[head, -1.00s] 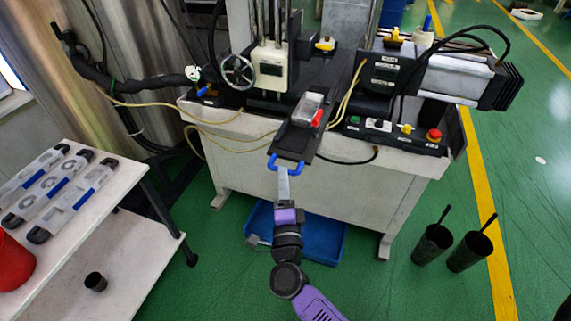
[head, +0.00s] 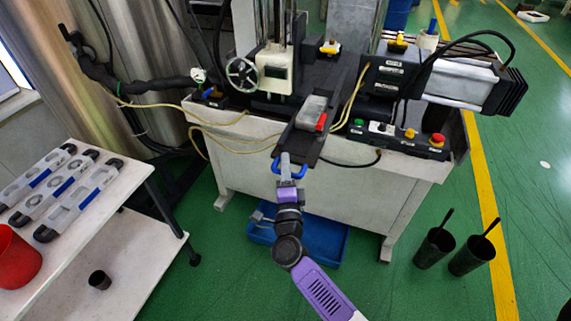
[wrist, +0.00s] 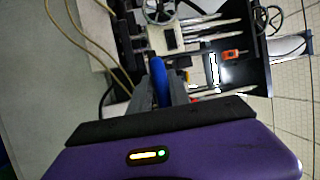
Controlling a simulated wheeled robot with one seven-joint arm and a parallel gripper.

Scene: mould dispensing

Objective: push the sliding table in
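The sliding table (head: 300,150) is a dark narrow plate that juts forward from the machine's bench. It carries a clear and grey box with a red part (head: 312,112). A blue U-shaped handle (head: 303,172) is at its front end. My gripper (head: 285,162) is at this handle, with its fingers reaching past the bar. In the wrist view the blue handle (wrist: 160,80) runs between my grey fingers (wrist: 165,92), which sit close on both sides of it. The contact itself is partly hidden.
A machine with a handwheel (head: 242,73) stands behind. A control box with a red button (head: 437,139) is to the right. A white shelf (head: 125,190) with several grey pieces stands at left. A blue tray (head: 325,245) lies below; two dark cups (head: 434,247) stand right.

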